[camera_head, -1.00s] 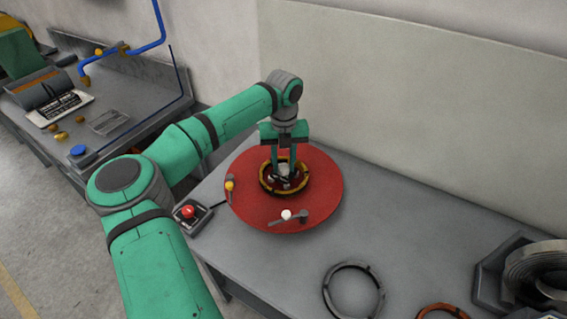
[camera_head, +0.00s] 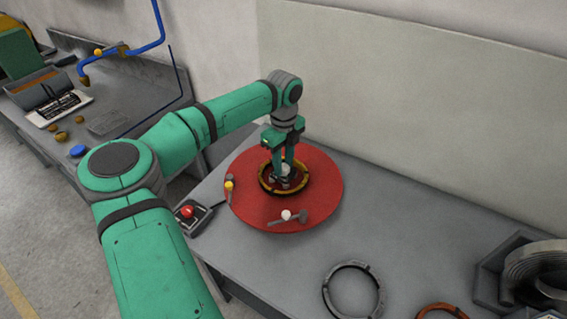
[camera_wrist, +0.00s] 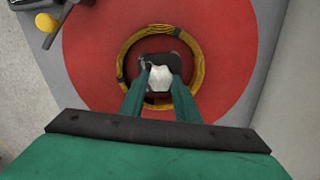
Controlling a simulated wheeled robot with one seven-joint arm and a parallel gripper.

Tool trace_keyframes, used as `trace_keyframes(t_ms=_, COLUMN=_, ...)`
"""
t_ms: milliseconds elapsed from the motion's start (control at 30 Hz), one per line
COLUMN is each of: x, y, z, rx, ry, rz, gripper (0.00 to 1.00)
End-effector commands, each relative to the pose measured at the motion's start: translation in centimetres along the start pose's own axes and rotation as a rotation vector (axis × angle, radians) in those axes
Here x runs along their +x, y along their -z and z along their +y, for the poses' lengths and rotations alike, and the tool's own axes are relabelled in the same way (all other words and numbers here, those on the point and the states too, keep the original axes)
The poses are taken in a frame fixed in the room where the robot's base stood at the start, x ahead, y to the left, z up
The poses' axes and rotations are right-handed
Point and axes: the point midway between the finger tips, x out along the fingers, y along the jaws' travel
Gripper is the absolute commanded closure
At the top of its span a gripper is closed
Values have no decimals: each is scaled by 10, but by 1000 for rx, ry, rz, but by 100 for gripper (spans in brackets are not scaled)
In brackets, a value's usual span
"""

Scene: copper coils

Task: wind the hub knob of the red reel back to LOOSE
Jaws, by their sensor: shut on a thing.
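The red reel (camera_head: 320,205) lies flat on the grey bench, a wide red disc. A ring of yellow-brown coil (camera_head: 266,188) sits around its centre, and it also shows in the wrist view (camera_wrist: 124,62). At the hub is a pale knob (camera_wrist: 160,78), in the middle of the ring. My gripper (camera_head: 283,178) points down over the hub, and its fingers (camera_wrist: 160,84) are shut on the hub knob from both sides. The fingers hide part of the knob. No LOOSE marking is readable.
A lever with a yellow knob (camera_head: 229,185) and one with a white knob (camera_head: 286,215) stand at the reel's edge. A red button box (camera_head: 187,212) is left of the reel.

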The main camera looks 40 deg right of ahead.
Motion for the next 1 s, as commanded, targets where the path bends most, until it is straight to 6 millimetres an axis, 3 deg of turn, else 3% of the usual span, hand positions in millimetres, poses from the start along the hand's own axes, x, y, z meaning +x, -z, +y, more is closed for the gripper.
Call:
trace_keyframes(t_ms=567, x=-2, y=-2, z=0, rx=-33, ry=3, rz=-4, gripper=93)
trace_keyframes(t_ms=600, x=-2, y=-2, z=0, rx=-33, ry=3, rz=-4, gripper=61)
trace_keyframes(t_ms=633, x=-2, y=-2, z=0, rx=-32, ry=3, rz=-4, gripper=54)
trace_keyframes(t_ms=1000, x=-4, y=-1, z=0, rx=-30, ry=1, rz=-2, gripper=52)
